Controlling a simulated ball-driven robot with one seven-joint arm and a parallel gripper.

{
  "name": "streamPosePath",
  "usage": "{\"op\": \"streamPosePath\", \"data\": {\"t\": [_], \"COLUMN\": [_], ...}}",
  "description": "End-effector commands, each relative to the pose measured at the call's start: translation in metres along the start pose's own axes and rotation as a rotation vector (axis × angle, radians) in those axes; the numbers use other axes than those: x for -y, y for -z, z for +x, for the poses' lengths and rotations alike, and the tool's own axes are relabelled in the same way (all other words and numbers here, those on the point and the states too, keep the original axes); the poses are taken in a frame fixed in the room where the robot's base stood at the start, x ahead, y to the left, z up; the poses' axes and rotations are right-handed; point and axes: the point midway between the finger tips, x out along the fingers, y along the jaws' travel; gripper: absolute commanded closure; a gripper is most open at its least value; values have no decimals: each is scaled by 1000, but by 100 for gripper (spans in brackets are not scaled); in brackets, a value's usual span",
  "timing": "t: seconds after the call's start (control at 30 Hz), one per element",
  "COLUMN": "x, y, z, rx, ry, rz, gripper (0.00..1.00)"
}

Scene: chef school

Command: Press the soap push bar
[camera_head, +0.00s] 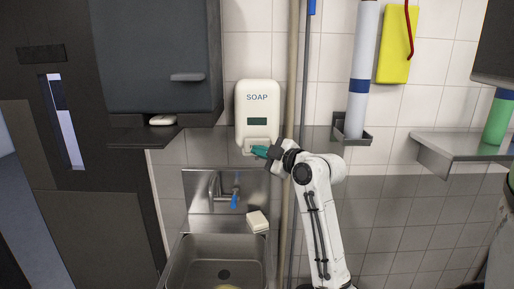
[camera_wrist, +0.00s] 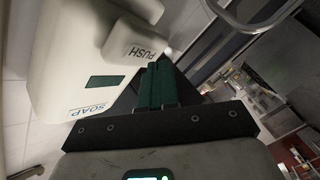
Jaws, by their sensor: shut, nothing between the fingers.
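The white soap dispenser (camera_head: 257,105) hangs on the tiled wall above the sink, with a small dark window and "SOAP" lettering. Its push bar (camera_head: 257,144) is at the bottom front, partly behind my gripper in the head view. The wrist view shows the dispenser (camera_wrist: 75,65) tilted and the bar marked "PUSH" (camera_wrist: 135,45). My gripper (camera_head: 257,151) has its green fingers shut and empty, at the lower edge of the bar. In the wrist view the fingertips (camera_wrist: 158,66) are close beside the bar. I cannot tell whether they touch it.
A steel sink (camera_head: 222,262) with a tap (camera_head: 224,190) is below, with a white block (camera_head: 257,221) on its rim. A dark cabinet (camera_head: 155,55) is left of the dispenser. Vertical pipes (camera_head: 292,60) run just right. A steel shelf (camera_head: 455,150) is farther right.

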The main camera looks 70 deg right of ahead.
Motion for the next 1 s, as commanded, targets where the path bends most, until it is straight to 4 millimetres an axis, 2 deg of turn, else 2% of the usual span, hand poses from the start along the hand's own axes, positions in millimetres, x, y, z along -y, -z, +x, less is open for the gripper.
{"op": "streamPosePath", "data": {"t": [0.37,0.8,1.0], "x": [2,21,26], "y": [2,22,26], "z": [-2,-29,-35], "rx": [-1,-2,0], "ry": [0,0,0], "rz": [0,0,0], "gripper": [100,100,100]}}
